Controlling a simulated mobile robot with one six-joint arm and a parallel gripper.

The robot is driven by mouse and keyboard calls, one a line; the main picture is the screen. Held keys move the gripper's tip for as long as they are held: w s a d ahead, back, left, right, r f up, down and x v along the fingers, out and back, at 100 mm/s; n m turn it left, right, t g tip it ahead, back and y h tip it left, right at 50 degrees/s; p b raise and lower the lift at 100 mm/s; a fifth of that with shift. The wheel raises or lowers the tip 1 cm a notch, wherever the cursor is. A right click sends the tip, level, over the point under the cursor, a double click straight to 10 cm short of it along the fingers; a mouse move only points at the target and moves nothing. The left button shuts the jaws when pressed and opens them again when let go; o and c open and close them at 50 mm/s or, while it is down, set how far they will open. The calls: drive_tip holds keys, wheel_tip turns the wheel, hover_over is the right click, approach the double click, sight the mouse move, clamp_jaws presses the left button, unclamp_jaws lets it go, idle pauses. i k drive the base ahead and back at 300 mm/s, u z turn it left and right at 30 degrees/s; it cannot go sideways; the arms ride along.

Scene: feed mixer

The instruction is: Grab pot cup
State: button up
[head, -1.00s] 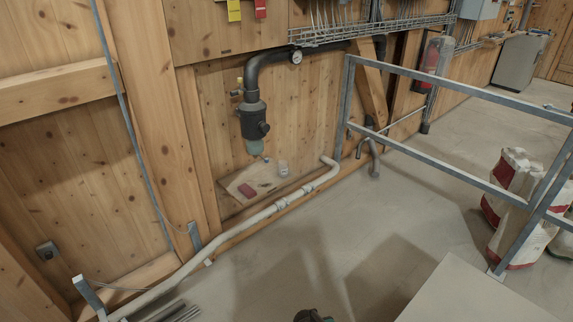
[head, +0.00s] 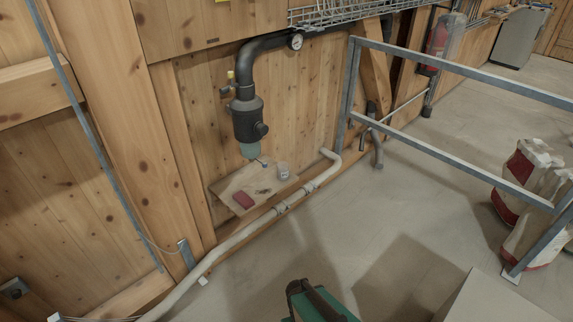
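I cannot tell which of these is the pot cup. My gripper is not in view.
A red item (head: 243,200) and small tools lie on the shelf. A pale pipe (head: 245,234) runs along the wall's foot. A metal railing (head: 440,152) and feed sacks (head: 527,205) stand right. A green object with a black handle (head: 315,303) is at the bottom edge. Open floor lies between.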

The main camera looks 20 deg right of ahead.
sight(283, 167)
drive_tip(key=i, duration=0.5)
drive_tip(key=u, duration=1.2)
drive_tip(key=i, duration=0.6)
drive_tip(key=z, duration=0.1)
drive_tip(key=k, duration=0.5)
drive_tip(key=u, duration=0.05)
